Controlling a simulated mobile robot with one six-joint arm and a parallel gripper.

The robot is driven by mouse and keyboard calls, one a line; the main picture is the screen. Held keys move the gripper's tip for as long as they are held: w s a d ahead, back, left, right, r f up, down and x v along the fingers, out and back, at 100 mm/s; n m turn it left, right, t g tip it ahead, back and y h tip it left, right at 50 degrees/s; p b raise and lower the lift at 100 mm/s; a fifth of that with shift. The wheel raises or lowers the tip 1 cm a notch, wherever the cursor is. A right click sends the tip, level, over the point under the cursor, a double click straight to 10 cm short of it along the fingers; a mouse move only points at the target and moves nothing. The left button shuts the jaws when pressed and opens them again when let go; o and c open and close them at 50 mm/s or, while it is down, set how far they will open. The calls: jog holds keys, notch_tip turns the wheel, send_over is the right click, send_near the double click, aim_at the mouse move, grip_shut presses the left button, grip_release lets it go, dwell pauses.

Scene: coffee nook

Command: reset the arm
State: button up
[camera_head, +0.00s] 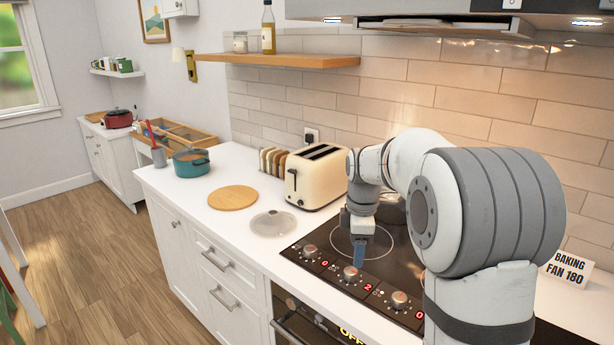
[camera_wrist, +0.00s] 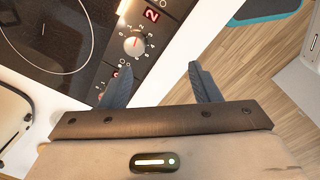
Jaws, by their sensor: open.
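My gripper (camera_head: 358,252) hangs at the end of my arm above the front of the black stovetop (camera_head: 341,265), close to the knobs. In the wrist view my gripper (camera_wrist: 158,82) shows two blue-grey fingers spread well apart with nothing between them. One finger is over the knob panel, the other over the floor beyond the counter edge. A knob (camera_wrist: 136,44) sits just past the fingers beside a red digit 2. The same row shows in the head view, with the middle knob (camera_head: 351,273) also by a red 2. My arm hides part of the stovetop.
A cream toaster (camera_head: 314,178), bread slices (camera_head: 272,160), a glass lid (camera_head: 273,224), a round board (camera_head: 233,197) and a teal pot (camera_head: 191,162) stand left of the stove. A "BAKING FAN 180" sign (camera_head: 568,268) is at right. A wooden shelf (camera_head: 281,61) and hood (camera_head: 427,16) hang above.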

jog(key=s+m+t, duration=0.2)
jog(key=s+m, duration=1.4)
jog(key=s, duration=1.1)
jog(key=shift+a+f, duration=0.25)
jog(key=shift+f, duration=0.05)
